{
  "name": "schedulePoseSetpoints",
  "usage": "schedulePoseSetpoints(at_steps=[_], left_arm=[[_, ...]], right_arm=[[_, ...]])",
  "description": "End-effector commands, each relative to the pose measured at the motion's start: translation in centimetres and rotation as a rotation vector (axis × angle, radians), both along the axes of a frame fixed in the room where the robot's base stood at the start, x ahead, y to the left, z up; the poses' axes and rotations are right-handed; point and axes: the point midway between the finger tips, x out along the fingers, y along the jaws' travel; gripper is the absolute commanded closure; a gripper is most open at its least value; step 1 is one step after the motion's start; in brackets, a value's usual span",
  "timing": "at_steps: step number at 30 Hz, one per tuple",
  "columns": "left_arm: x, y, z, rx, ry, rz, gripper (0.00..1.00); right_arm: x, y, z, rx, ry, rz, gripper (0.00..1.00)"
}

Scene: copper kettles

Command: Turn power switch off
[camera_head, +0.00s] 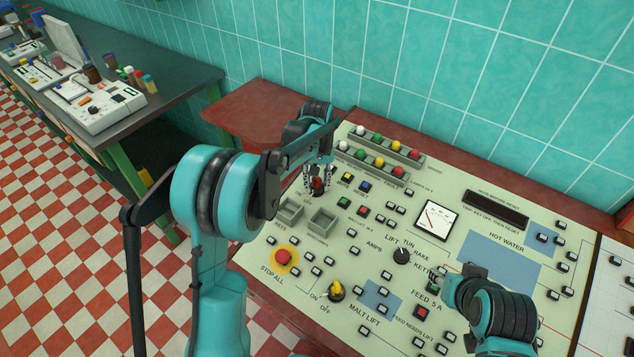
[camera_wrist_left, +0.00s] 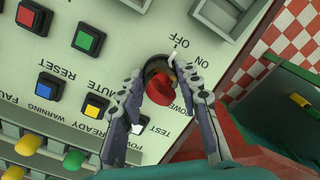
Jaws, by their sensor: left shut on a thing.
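The power switch is a red rotary knob (camera_wrist_left: 157,86) on a dark round base, with OFF and ON printed beside it and the word POWER partly covered. In the left wrist view a short white line shows at its edge, near the OFF lettering; I cannot tell the exact setting. My left gripper (camera_wrist_left: 160,97) is shut on the knob, one finger on each side. In the head view the knob (camera_head: 318,186) shows small below the left gripper (camera_head: 318,178). My right gripper (camera_head: 451,287) is over the lower right panel; its fingers are too unclear to judge.
The sloped panel (camera_head: 384,240) carries many buttons, a yellow-ringed red stop button (camera_head: 284,257), a yellow switch (camera_head: 336,291) and a black selector (camera_head: 401,256). Coloured lamps (camera_head: 379,161) stand near the left gripper. A tiled wall is behind; a bench stands far left.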

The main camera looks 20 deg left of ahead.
Motion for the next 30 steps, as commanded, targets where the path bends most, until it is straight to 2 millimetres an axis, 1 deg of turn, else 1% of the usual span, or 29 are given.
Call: schedulePoseSetpoints(at_steps=[14, 15, 16, 17, 26, 30], left_arm=[[0.0, 0.0, -0.1, 0.000, 0.001, 0.008, 0.95], [0.0, 0.0, -0.1, 0.000, 0.001, 0.008, 0.56], [0.0, 0.0, -0.1, 0.000, 0.001, 0.008, 0.48], [0.0, 0.0, 0.0, 0.000, 0.001, 0.008, 0.45], [0.0, 0.0, 0.1, 0.000, 0.000, 0.007, 0.45], [0.0, 0.0, 1.4, 0.000, 0.000, 0.007, 0.45]], right_arm=[[0.0, 0.0, 0.0, 0.000, 0.000, 0.000, 0.60], [0.0, 0.0, 0.0, 0.000, 0.000, 0.000, 0.60], [0.0, 0.0, 0.0, 0.000, 0.000, 0.000, 0.60], [0.0, 0.0, 0.0, 0.000, 0.000, 0.000, 0.60], [0.0, 0.0, 0.0, 0.000, 0.000, 0.000, 0.60], [0.0, 0.0, 0.0, 0.000, 0.000, 0.000, 0.60]])
